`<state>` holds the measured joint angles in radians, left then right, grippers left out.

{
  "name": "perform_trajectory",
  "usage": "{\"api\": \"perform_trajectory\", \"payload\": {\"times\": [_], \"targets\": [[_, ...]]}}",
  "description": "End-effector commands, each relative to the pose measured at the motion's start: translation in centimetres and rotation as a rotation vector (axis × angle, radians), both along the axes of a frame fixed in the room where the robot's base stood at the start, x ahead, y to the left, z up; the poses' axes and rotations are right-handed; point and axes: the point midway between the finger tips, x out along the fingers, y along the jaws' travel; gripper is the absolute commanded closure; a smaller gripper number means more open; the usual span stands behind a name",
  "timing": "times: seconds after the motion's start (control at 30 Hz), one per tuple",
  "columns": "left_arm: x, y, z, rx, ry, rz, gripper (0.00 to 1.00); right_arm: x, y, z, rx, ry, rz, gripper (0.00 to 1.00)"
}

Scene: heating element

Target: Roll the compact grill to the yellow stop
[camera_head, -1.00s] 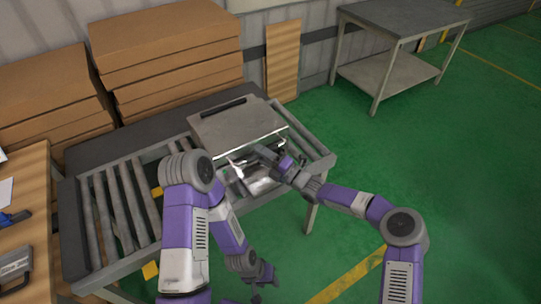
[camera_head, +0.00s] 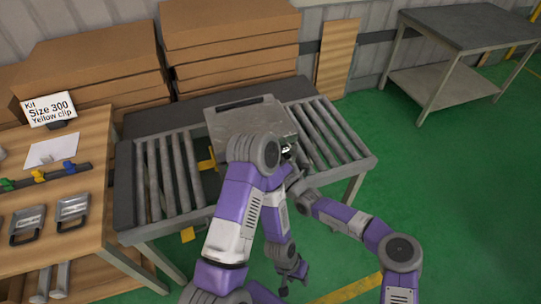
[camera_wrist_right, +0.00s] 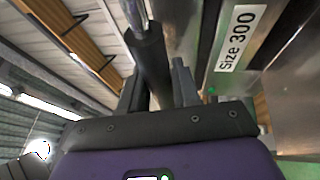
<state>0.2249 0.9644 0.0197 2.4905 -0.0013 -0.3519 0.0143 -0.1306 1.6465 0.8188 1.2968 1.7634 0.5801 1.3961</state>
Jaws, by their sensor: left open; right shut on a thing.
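The compact grill (camera_head: 240,118), a grey metal box with a dark slot on top, sits on the roller conveyor (camera_head: 335,138). My left arm hides much of its front. The yellow stop (camera_head: 207,163) shows at its lower left edge; I cannot tell if they touch. My right gripper (camera_head: 293,172) is at the grill's front, partly hidden. In the right wrist view, its fingers (camera_wrist_right: 157,92) are shut on a dark bar handle (camera_wrist_right: 150,62), beside a "Size 300" label (camera_wrist_right: 236,38) on the metal face. My left gripper (camera_head: 290,277) is open and empty, hanging low before the conveyor.
A wooden table (camera_head: 88,175) at left holds a sign (camera_head: 48,109) reading "Kit Size 300 Yellow clip", colored clips and labelled pieces. Another yellow piece (camera_head: 187,234) is on the conveyor's front. Cardboard boxes (camera_head: 95,62) stand behind. A grey table (camera_head: 470,35) stands back right; green floor is clear.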

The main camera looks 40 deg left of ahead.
Motion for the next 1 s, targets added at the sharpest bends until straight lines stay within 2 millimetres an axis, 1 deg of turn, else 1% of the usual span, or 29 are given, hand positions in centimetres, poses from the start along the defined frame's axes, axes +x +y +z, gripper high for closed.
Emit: {"api": "perform_trajectory", "payload": {"times": [0.13, 0.17, 0.2, 0.27, 0.53, 0.63, 0.77, 1.0], "targets": [[0.0, 0.0, 0.0, 0.000, 0.000, 0.000, 0.57, 0.4, -0.3, 0.0, -0.001, 0.002, -0.007, 1.00], [0.0, 0.0, 0.0, 0.000, 0.000, 0.000, 0.57, 0.4, -0.3, 0.0, -0.001, 0.002, -0.008, 0.64], [0.0, 0.0, 0.0, 0.000, 0.000, 0.000, 0.57, 0.4, -0.3, 0.0, -0.001, 0.002, -0.009, 0.58], [0.0, 0.0, 0.0, 0.000, 0.000, 0.000, 0.57, 0.4, -0.3, 0.0, 0.000, 0.001, -0.008, 0.49], [0.0, 0.0, 0.0, 0.000, 0.000, 0.000, 0.57, 0.4, -0.3, 0.0, 0.001, 0.001, -0.007, 0.48], [0.0, 0.0, 0.2, 0.000, 0.000, 0.000, 0.57, 0.3, -0.7, 0.0, 0.000, 0.002, -0.007, 0.48], [0.0, 0.0, 0.7, 0.000, 0.000, 0.000, 0.57, 0.1, -2.2, -0.2, -0.001, 0.004, -0.009, 0.48], [0.0, 0.0, 1.5, 0.000, 0.000, 0.000, 0.57, -0.7, -5.9, -0.9, -0.001, 0.003, -0.009, 0.48]]}}
